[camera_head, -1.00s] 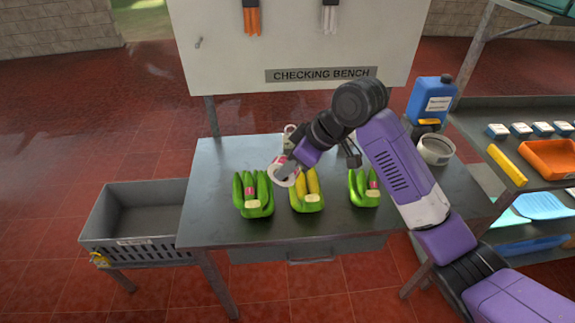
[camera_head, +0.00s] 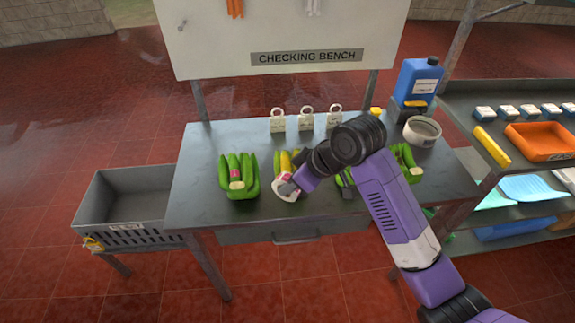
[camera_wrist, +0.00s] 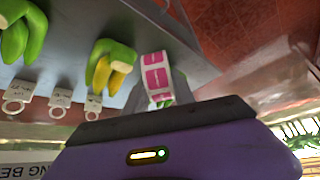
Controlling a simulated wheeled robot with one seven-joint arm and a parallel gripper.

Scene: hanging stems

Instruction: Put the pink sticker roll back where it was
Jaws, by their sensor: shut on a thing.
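The pink sticker roll (camera_head: 281,195) is a white ring with pink labels; in the wrist view its pink-and-white band (camera_wrist: 156,76) shows at the fingers. My gripper (camera_head: 290,188) is shut on it, holding it in front of the middle banana bunch, partly covering that bunch. I cannot tell its exact height above the bench. My gripper's dark fingers also show in the wrist view (camera_wrist: 152,98).
The checking bench (camera_head: 200,205) holds a green banana bunch (camera_head: 238,178) at left, a yellow-green bunch (camera_head: 286,160) and green bananas (camera_head: 408,165) partly behind my arm. Tags (camera_head: 306,119), a white round container (camera_head: 422,131) and blue jug (camera_head: 418,82) stand behind. A grey crate (camera_head: 125,200) is left.

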